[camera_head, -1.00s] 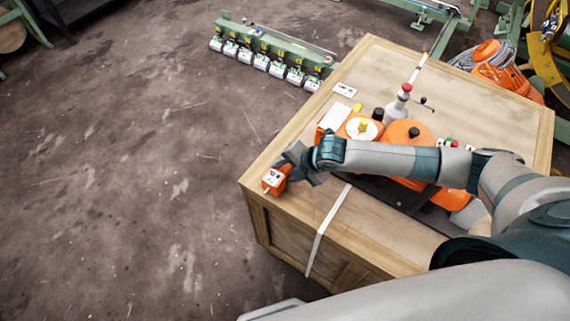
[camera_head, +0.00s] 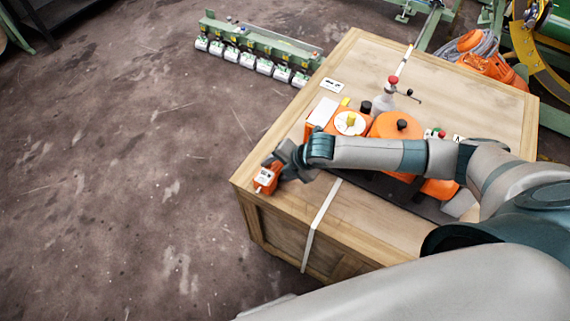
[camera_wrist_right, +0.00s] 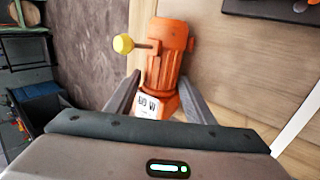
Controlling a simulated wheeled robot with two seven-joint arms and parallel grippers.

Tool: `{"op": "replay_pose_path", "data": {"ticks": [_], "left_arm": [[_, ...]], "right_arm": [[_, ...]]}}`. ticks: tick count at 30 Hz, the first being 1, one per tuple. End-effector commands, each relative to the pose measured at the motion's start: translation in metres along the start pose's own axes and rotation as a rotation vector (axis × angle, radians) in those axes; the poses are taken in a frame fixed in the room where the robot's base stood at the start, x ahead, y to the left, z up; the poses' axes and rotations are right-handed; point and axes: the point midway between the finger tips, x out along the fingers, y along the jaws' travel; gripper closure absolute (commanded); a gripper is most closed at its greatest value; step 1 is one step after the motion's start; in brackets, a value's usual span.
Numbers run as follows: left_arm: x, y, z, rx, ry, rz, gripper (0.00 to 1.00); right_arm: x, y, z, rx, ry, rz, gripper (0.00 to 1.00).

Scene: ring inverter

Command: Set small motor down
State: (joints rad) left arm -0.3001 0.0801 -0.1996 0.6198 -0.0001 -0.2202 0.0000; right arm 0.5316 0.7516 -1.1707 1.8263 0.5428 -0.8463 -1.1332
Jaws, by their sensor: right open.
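The small orange motor (camera_head: 265,179) is at the left front corner of the wooden crate top. In the right wrist view the motor (camera_wrist_right: 168,62) shows its ribbed orange body, a yellow-tipped shaft on the left and a white label near my gripper. My right gripper (camera_head: 276,171) is at the motor, reaching in from the right. In the wrist view its two fingers (camera_wrist_right: 160,98) stand open on either side of the motor's near end. The motor appears to rest on the crate top, though its underside is hidden. My left gripper is out of view.
The crate (camera_head: 300,212) has a white strap (camera_head: 322,222) across it. An orange machine (camera_head: 397,128) on a dark base stands behind my right forearm. A red-topped post (camera_head: 386,98) rises behind it. A green rack (camera_head: 255,46) lies on the floor beyond. Floor at left is clear.

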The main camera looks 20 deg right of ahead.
Motion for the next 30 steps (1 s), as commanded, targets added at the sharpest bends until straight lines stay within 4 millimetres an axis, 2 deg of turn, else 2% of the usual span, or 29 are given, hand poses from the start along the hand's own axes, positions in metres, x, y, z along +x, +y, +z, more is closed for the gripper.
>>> {"op": "replay_pose_path", "data": {"ticks": [8, 21, 25, 30], "left_arm": [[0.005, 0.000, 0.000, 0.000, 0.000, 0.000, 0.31], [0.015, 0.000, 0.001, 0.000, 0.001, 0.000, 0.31], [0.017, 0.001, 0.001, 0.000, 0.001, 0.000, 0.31], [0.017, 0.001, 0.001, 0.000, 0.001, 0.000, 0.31]], "right_arm": [[-0.027, 0.000, 0.000, -0.002, 0.000, 0.001, 0.52], [-0.100, 0.000, 0.001, -0.001, -0.001, 0.001, 0.52], [-0.112, 0.000, 0.000, 0.000, 0.000, 0.001, 0.52], [-0.118, 0.000, 0.000, 0.000, -0.001, 0.000, 0.52]]}}
